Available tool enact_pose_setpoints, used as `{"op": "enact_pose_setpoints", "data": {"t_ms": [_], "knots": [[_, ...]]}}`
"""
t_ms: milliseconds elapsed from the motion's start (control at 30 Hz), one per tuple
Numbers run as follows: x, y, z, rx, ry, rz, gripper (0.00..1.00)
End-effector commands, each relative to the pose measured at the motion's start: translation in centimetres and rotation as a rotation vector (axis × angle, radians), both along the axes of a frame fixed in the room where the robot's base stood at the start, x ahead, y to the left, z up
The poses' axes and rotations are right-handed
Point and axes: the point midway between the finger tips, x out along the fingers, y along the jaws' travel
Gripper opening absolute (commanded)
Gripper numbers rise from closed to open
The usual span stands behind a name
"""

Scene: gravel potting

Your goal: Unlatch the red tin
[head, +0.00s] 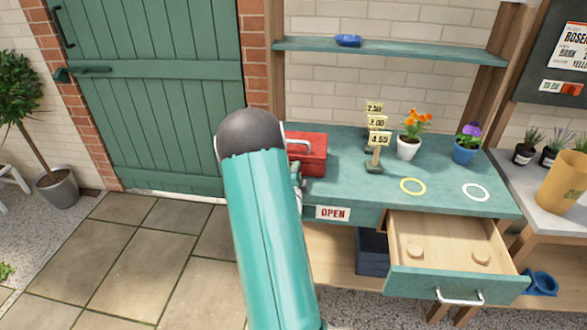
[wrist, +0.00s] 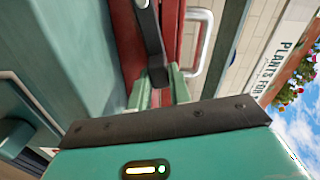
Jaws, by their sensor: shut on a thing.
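The red tin (head: 312,152) stands on the left end of the green bench, partly hidden behind my arm in the head view. Its red front (wrist: 125,35) fills the upper middle of the wrist view. A dark latch lever (wrist: 151,40) runs down this front from a pale pivot. My gripper (wrist: 158,86) has its pale green fingers closed about the lever's lower end. In the head view only a sliver of my gripper (head: 298,178) shows beside my arm. A pale wire handle (wrist: 203,40) is on the tin, to the right of the lever.
The green bench (head: 440,178) holds price signs (head: 377,140), an orange-flowered pot (head: 408,147), a purple-flowered pot (head: 466,150), a yellow ring (head: 413,187) and a white ring (head: 475,192). An open drawer (head: 450,247) juts out at the front right. Paving on the left is clear.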

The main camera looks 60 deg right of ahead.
Motion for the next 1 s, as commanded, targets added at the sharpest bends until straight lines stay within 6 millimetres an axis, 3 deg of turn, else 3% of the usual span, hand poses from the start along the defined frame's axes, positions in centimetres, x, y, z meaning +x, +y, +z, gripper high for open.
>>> {"op": "enact_pose_setpoints", "data": {"t_ms": [400, 967, 1000], "knots": [[-0.2, 0.1, -1.6, 0.085, -0.194, 0.000, 0.00], [-0.1, 0.1, -1.8, 0.097, -0.225, 0.001, 0.00], [-0.1, 0.1, -1.8, 0.096, -0.225, 0.001, 0.27]]}}
